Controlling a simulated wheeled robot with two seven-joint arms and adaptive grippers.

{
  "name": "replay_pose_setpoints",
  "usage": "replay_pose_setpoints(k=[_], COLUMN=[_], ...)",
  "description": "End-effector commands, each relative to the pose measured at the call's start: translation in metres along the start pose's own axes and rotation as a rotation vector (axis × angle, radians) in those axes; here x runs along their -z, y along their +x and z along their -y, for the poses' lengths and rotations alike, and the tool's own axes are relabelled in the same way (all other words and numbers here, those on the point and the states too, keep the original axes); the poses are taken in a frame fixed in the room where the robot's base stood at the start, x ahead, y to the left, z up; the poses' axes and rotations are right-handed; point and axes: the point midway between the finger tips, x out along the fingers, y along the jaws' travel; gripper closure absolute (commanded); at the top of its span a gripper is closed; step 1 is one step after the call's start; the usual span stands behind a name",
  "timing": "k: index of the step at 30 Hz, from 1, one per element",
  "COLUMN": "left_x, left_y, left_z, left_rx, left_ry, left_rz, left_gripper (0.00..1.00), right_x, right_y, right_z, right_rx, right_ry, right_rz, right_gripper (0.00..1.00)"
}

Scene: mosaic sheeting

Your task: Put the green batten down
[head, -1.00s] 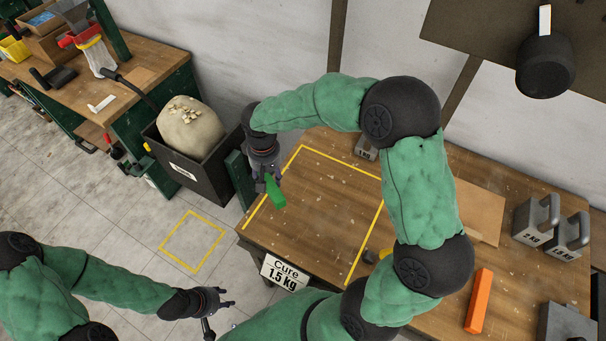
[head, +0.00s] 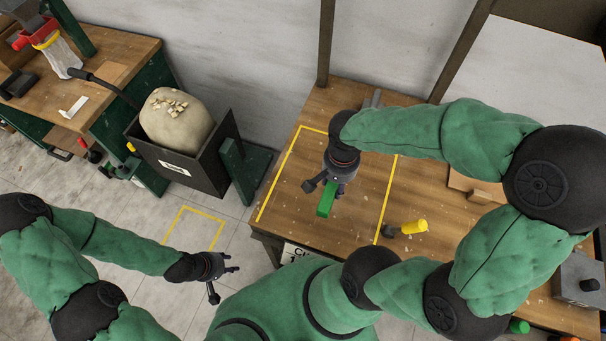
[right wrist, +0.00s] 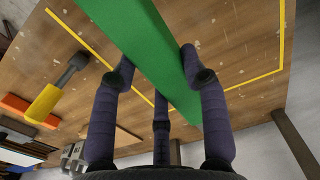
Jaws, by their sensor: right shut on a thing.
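The green batten (head: 326,199) is held in my right gripper (head: 332,184) above the wooden table, within the yellow taped outline (head: 385,202). In the right wrist view the batten (right wrist: 160,60) lies between the fingers of my right gripper (right wrist: 158,78), which are shut on it. The table shows behind it, and I cannot tell how high the batten is. My left gripper (head: 222,277) is over the floor at the lower left, apart from the table, with its fingers spread and nothing between them.
A dark bin (head: 196,172) with a pale sack (head: 175,122) stands left of the table. An orange bar (right wrist: 14,103) lies beyond the mallet.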

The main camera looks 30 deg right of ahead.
Motion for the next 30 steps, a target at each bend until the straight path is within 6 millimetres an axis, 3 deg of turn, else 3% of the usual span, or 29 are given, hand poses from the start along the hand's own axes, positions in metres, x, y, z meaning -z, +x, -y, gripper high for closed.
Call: replay_pose_setpoints(k=[12, 15, 19, 30], left_x=[0.001, 0.001, 0.002, 0.002], left_y=[0.023, 0.030, 0.036, 0.044], left_z=[0.008, 0.011, 0.013, 0.016], left_rx=[0.000, 0.000, 0.000, 0.000], left_ry=[0.000, 0.000, 0.000, 0.000], left_rz=[0.000, 0.000, 0.000, 0.000], left_gripper=[0.60, 0.60, 0.60, 0.60], right_x=[0.040, 0.047, 0.055, 0.065], right_y=[0.040, 0.060, 0.077, 0.098], right_z=[0.071, 0.083, 0.096, 0.112], right_rx=[-0.001, -0.002, -0.002, -0.001], right_ry=[-0.006, -0.005, -0.006, -0.005], right_rz=[0.002, 0.003, 0.002, 0.002], right_gripper=[0.91, 0.91, 0.91, 0.91])
